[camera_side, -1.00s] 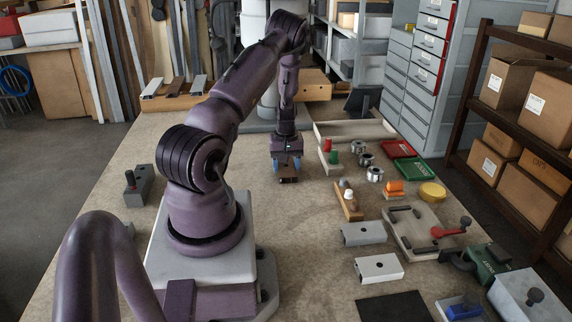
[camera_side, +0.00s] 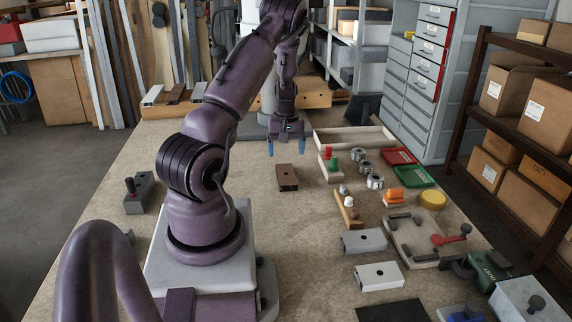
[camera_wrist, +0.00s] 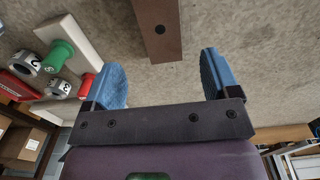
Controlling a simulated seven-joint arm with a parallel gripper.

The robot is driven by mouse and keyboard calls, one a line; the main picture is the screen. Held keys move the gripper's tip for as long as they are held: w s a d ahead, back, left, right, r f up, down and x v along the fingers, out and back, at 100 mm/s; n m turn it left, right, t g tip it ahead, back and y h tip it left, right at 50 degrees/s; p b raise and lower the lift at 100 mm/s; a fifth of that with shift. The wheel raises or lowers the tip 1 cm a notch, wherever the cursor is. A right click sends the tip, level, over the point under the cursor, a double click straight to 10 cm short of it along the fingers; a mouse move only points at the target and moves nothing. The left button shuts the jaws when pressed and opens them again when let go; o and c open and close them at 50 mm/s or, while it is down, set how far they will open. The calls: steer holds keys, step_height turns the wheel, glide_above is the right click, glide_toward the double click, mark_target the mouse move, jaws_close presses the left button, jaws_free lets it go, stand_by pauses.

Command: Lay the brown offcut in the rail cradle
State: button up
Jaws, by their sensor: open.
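The brown offcut (camera_side: 288,177), a short bar with a dark hole in its top, lies flat on the bench in front of my arm. My gripper (camera_side: 286,149) hangs above the bench, just behind the offcut, with its blue fingers apart and nothing between them. In the wrist view the offcut (camera_wrist: 158,28) lies beyond the open fingertips, roughly centred between them and apart from them. A beige plate (camera_side: 411,232) with dark bars and a red lever sits at the right; it may be the rail cradle, but I cannot tell for sure.
Grey (camera_side: 364,241) and white (camera_side: 379,275) offcuts lie at the right, near a wooden strip with knobs (camera_side: 348,210). A block with red and green pegs (camera_side: 329,169), metal rings and a shallow tray (camera_side: 355,138) stand right of my gripper. The bench around the brown offcut is clear.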

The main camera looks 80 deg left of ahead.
steer(key=w+d+r+m+t, duration=0.1)
steer(key=w+d+r+m, duration=0.35)
steer(key=d+r, duration=0.45)
steer(key=w+d+r+m+t, duration=0.25)
steer(key=w+d+r, duration=0.35)
steer(key=d+r, duration=0.35)
steer(key=s+d+r+m, duration=0.2)
steer(key=s+d+m, duration=0.1)
steer(key=d, duration=0.4)
steer(key=s+d+r+m+t, duration=0.1)
steer(key=s+d+r+m, duration=0.1)
steer(key=d, duration=0.5)
steer(key=s+d+r+m+t, duration=0.1)
steer(key=s+d+r+m, duration=0.2)
steer(key=d+m, duration=0.2)
steer(key=shift+s+d+r+m, duration=0.3)
steer(key=shift+s+d+r, duration=0.1)
steer(key=shift+d, duration=0.6)
steer(key=shift+o, duration=0.4)
steer(key=shift+s+d, duration=0.3)
steer(key=shift+a, duration=0.15)
